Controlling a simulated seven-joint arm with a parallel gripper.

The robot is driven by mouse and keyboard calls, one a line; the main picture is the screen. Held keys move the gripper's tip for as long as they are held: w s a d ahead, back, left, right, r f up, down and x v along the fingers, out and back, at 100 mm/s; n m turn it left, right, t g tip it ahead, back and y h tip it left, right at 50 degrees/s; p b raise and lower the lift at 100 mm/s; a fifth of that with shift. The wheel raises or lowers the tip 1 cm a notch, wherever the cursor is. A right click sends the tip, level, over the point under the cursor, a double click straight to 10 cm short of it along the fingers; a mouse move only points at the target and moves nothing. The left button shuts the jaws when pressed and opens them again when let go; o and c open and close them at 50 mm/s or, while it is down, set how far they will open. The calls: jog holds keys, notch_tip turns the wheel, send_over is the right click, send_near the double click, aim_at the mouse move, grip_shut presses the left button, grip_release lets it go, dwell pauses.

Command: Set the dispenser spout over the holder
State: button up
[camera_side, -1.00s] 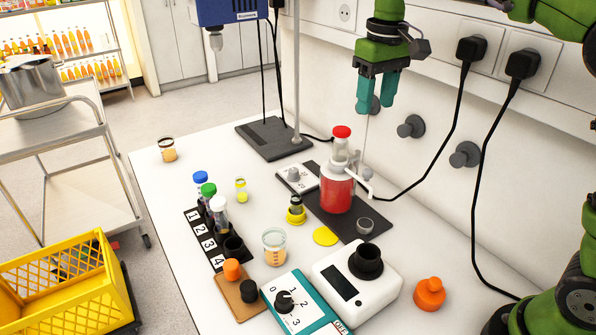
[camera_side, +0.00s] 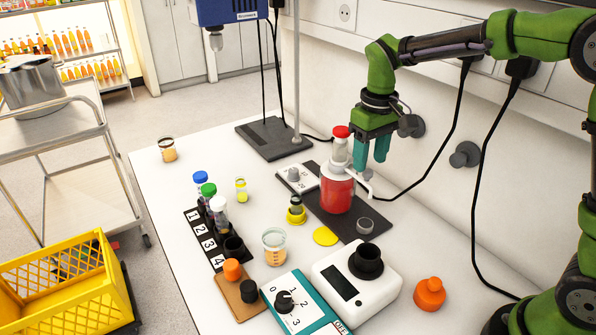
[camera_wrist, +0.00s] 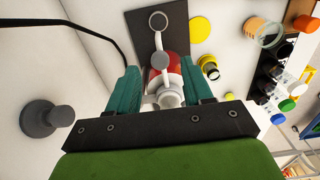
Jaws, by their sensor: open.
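A yellow disc (camera_side: 325,236) lies left of the holder. A white device with a black cup (camera_side: 366,261) stands in front. A small yellow-based vial (camera_side: 296,209) is left of the dispenser. A black cable (camera_side: 420,170) and grey wall knobs (camera_side: 465,154) are to the right.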

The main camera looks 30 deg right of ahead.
jog(key=shift+f, duration=1.3)
grip_shut()
